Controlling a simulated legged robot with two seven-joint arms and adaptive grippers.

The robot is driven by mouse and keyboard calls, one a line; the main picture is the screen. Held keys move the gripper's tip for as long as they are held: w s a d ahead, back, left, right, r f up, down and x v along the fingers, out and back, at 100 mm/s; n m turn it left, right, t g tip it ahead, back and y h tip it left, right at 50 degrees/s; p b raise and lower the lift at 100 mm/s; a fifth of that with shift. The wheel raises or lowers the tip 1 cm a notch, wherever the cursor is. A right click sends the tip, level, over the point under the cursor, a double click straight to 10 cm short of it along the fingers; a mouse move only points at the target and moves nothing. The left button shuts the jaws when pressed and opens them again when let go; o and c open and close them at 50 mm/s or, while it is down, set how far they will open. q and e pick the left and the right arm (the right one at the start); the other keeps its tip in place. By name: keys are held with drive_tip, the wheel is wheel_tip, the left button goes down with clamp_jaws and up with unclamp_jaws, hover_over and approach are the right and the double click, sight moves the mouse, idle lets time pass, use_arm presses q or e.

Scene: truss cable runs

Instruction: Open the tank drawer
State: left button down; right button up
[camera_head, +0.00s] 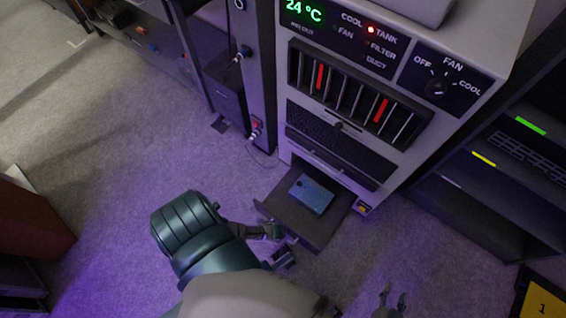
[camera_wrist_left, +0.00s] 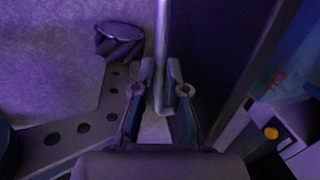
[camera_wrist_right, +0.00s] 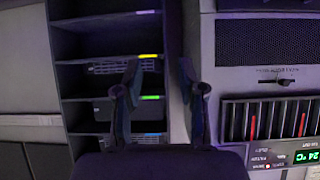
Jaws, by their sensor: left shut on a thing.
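The tank drawer (camera_head: 296,216) stands pulled out at the foot of the grey cooler cabinet (camera_head: 398,165), with a blue box-shaped tank (camera_head: 312,193) lying in it. The tank's blue side with red marks shows at the right edge of the left wrist view (camera_wrist_left: 292,62). My left gripper (camera_head: 284,243) is at the drawer's front. In the left wrist view its fingers (camera_wrist_left: 161,78) are shut on the pale bar of the drawer handle (camera_wrist_left: 162,35). My right gripper (camera_head: 391,303) is open and empty, away from the drawer; its spread fingers show in the right wrist view (camera_wrist_right: 162,88).
The cabinet has filter slots (camera_head: 345,92), a fan knob (camera_head: 437,86) and a lit red TANK lamp (camera_head: 371,30). A dark rack (camera_head: 500,185) stands at the right. A dark unit (camera_head: 228,90) with cables is at the left. Carpet (camera_head: 120,200) left of the drawer is clear.

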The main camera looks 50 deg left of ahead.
use_arm(q)
drive_tip(key=shift+s+d+r, duration=0.2)
drive_tip(key=shift+s+d, duration=0.1)
drive_tip(key=shift+d, duration=0.4)
drive_tip(key=c, duration=1.2)
unclamp_jaws()
drive_tip(key=shift+a, duration=0.1)
drive_tip(key=shift+s, duration=0.15)
drive_tip(key=shift+s+a, duration=0.1)
drive_tip(key=shift+a, duration=0.05)
wheel_tip(320, 180, up, 12)
drive_tip(key=s, duration=0.2)
drive_tip(key=shift+d+f, duration=0.2)
drive_tip(key=shift+d, duration=0.15)
